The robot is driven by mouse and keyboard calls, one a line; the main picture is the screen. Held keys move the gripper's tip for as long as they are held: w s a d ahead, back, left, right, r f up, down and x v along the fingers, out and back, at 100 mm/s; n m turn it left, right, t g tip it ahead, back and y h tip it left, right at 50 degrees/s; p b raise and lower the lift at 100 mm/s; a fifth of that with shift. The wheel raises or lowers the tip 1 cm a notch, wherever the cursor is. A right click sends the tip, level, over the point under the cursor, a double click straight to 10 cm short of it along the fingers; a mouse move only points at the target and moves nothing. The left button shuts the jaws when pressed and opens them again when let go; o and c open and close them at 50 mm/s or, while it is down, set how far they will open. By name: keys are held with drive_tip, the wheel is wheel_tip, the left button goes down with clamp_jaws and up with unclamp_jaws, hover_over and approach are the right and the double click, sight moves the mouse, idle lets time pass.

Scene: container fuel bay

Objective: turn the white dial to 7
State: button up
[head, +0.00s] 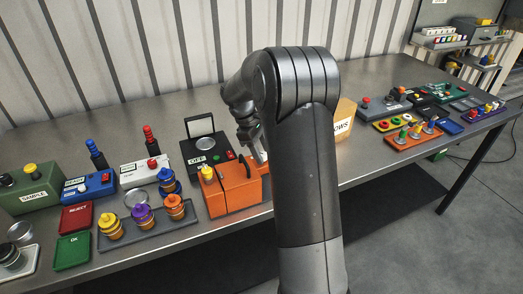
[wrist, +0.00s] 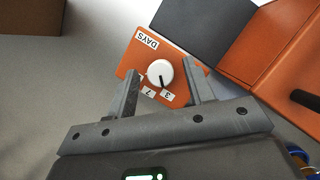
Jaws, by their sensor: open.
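The white dial (wrist: 160,73) is a round knob with a dark pointer line, on an orange panel (wrist: 143,58) marked DAYS. Number labels 7 (wrist: 149,92) and 3 (wrist: 168,96) sit at its lower edge in the wrist view. The pointer line points down, close to the 3. My gripper (wrist: 162,69) is open, with one finger on each side of the dial; whether they touch it I cannot tell. In the head view my gripper (head: 261,155) is just behind the orange can, and my arm hides the dial.
The orange can (head: 235,195) stands close to my gripper, with a black device (head: 205,150) behind it. A cardboard box (head: 343,120) is right of my arm. A grey tray (head: 150,232) with colored caps lies left. Coloured control panels (head: 412,140) fill the right end of the table.

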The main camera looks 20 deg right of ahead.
drive_tip(key=c, duration=1)
drive_tip(key=m+g+y, duration=0.1)
drive_tip(key=m, duration=0.3)
drive_tip(key=shift+w+d, duration=0.1)
drive_tip(key=m+y, duration=0.2)
drive_tip(key=m, duration=0.2)
drive_tip(key=shift+d+m, duration=0.1)
drive_tip(key=shift+m, duration=0.2)
idle(0.4)
drive_tip(key=o, duration=1)
